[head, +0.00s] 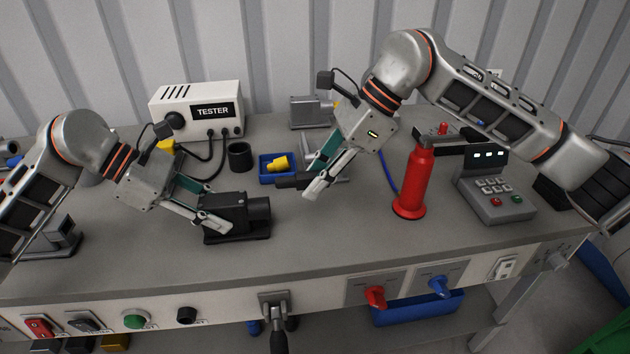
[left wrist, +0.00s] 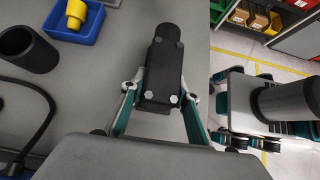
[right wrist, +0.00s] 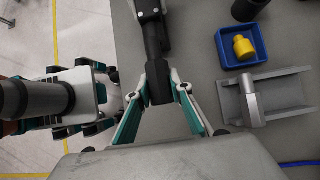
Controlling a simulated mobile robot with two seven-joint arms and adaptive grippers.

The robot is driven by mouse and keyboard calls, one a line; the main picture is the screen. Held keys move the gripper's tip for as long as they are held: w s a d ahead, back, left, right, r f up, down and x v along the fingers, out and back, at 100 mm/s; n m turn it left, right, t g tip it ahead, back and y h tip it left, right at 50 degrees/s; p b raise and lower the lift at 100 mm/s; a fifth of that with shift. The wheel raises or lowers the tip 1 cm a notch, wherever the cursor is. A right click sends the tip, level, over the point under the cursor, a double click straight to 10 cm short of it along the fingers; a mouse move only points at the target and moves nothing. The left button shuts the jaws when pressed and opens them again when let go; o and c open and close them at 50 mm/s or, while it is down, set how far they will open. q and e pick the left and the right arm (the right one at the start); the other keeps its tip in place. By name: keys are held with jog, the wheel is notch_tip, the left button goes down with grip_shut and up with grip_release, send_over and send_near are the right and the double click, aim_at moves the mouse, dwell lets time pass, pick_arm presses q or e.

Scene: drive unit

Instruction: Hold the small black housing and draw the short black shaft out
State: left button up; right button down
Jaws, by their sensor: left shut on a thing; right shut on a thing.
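The small black housing (head: 225,216) lies on the grey bench, with its round nose pointing right. My left gripper (head: 212,221) is shut on it from the left; the left wrist view shows the housing (left wrist: 162,82) between both fingers. My right gripper (head: 312,186) is shut on the short black shaft (head: 292,181), whose thick end shows between the fingers in the right wrist view (right wrist: 159,84). In the head view the shaft's thinner end points left and looks clear of the housing, above and to the right of it.
A blue tray (head: 264,178) with a yellow part and a black cup (head: 239,156) stand behind. A red cylinder (head: 411,182) and a keypad box (head: 496,200) stand right.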

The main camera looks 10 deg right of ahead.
pick_arm(q)
jog(key=o, duration=1.3)
jog(key=shift+f, duration=0.1)
jog(key=shift+c, duration=0.2)
jog(key=v, duration=2.3)
